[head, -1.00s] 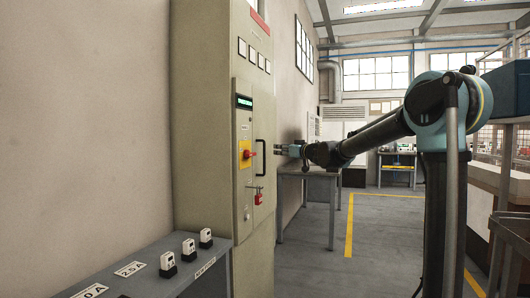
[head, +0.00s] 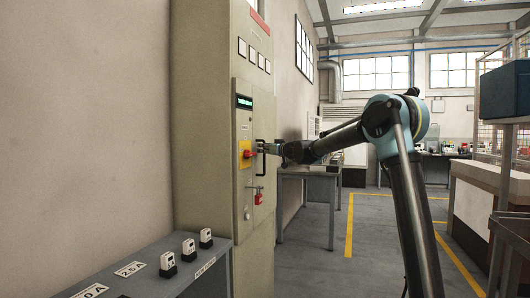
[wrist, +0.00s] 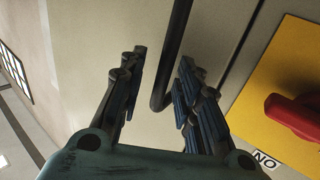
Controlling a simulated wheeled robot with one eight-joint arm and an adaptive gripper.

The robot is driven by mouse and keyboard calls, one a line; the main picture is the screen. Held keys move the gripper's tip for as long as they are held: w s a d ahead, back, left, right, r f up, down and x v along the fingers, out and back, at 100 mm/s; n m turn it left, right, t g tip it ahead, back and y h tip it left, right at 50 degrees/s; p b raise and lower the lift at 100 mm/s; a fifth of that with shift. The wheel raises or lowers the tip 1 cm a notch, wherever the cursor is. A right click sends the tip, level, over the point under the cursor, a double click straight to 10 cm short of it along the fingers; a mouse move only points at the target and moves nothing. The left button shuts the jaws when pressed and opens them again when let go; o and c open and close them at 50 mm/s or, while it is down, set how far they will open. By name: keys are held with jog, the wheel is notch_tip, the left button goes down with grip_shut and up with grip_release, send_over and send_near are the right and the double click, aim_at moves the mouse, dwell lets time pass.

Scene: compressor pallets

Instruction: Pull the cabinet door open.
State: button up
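The tall beige cabinet (head: 205,110) stands left of centre in the head view, and its narrow door (head: 265,112) is closed. A black bar handle (head: 260,163) is mounted upright on the door. My gripper (head: 262,148) is at the handle, reaching in from the right. In the wrist view my gripper (wrist: 158,85) is open, with one finger on each side of the handle (wrist: 178,45). The handle's bent end lies between the fingers, with gaps visible on both sides. Whether the fingers touch the door surface (wrist: 85,60) cannot be told.
A red rotary switch on a yellow plate (head: 245,154) sits just left of the handle; its plate also shows in the wrist view (wrist: 285,75). A red padlock (head: 258,198) hangs below. A grey bench (head: 215,275) stands in front, a table (head: 308,171) behind. The floor (head: 310,260) is clear.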

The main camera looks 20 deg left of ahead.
jog(key=shift+w+a, duration=0.15)
jog(key=shift+a, duration=0.1)
jog(key=shift+c, duration=0.6)
grip_shut()
jog(key=shift+d, duration=0.1)
